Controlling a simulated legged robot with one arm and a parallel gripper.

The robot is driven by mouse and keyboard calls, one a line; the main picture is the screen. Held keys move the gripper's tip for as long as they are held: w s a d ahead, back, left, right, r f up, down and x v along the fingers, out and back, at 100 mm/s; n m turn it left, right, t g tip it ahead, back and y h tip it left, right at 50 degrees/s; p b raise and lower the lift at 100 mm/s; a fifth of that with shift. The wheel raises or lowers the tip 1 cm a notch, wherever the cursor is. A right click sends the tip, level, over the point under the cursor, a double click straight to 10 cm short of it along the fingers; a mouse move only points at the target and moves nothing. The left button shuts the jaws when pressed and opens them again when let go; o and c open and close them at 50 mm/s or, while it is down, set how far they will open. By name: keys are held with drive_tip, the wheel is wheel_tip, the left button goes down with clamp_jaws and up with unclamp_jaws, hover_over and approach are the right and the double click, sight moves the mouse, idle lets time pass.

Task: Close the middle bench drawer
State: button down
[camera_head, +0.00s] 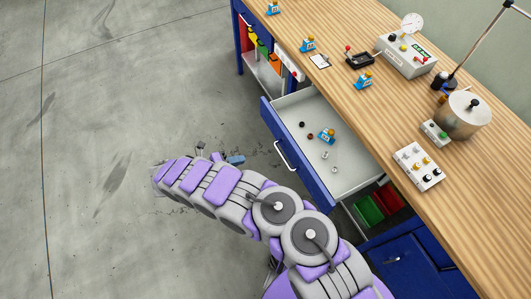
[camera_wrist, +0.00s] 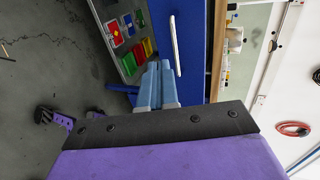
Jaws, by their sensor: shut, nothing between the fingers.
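The middle bench drawer (camera_head: 345,165) stands pulled out from the bench, with its blue front (camera_head: 316,178) toward the open floor. Its pale handle (camera_head: 285,156) runs along the front, and the handle also shows in the wrist view (camera_wrist: 175,46). Inside lie a small blue-and-yellow item (camera_head: 327,136) and several small knobs and rings. My gripper (camera_head: 237,159) is shut and empty, out in front of the drawer, to the left of the handle, with a gap between. In the wrist view its light blue fingers (camera_wrist: 157,86) are together beside the blue front; contact cannot be judged there.
The wooden bench top (camera_head: 350,85) holds a gauge box (camera_head: 408,54), a metal pot (camera_head: 463,116) and a switch panel (camera_head: 419,166). Open shelves with coloured bins (camera_head: 369,210) sit below. A blue cabinet (camera_head: 408,262) is at lower right. The grey floor at left is clear.

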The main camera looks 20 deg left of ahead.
drive_tip(key=r+b+x, duration=0.1)
drive_tip(key=b+x, duration=0.2)
drive_tip(key=x, duration=1)
drive_tip(key=shift+w+d+r, duration=0.25)
drive_tip(key=shift+w, duration=0.05)
